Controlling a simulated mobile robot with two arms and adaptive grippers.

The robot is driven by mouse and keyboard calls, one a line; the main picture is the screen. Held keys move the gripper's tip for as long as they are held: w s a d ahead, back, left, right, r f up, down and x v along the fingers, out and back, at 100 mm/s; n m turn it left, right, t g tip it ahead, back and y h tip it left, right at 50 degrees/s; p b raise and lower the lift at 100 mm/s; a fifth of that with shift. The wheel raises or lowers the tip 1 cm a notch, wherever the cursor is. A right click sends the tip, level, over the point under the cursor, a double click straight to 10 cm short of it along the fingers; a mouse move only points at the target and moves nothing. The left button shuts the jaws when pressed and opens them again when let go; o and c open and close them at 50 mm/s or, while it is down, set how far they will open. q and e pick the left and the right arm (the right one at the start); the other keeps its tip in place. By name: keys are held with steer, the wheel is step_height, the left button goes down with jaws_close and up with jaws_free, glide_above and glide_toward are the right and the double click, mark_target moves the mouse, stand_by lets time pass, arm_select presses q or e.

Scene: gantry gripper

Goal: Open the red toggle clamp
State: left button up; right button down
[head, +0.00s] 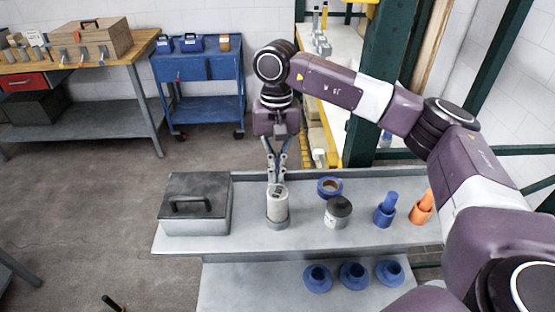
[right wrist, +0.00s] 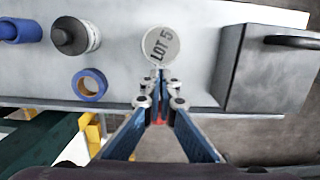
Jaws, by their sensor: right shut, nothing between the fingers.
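I cannot make out a red toggle clamp for certain in either view. My right gripper (head: 276,178) points down with its fingers shut and empty, at the white cylinder (head: 278,207) on the grey table. In the right wrist view the fingertips (right wrist: 160,86) are by the edge of the round top of this cylinder (right wrist: 160,46), marked "LOT 5". Whether they touch it is unclear. A small red patch (right wrist: 158,122) shows between the finger links; I cannot tell what it is. My left gripper is not in view.
A grey lidded box (head: 195,222) stands left of the cylinder. A blue ring (head: 330,187), dark-capped jar (head: 338,213), and blue (head: 385,210) and orange (head: 422,208) pieces stand right. Several blue flanged parts (head: 354,276) lie on the lower front surface. A green post (head: 378,90) rises behind.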

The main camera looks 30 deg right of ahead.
steer(key=shift+w, duration=0.1)
stand_by(0.5)
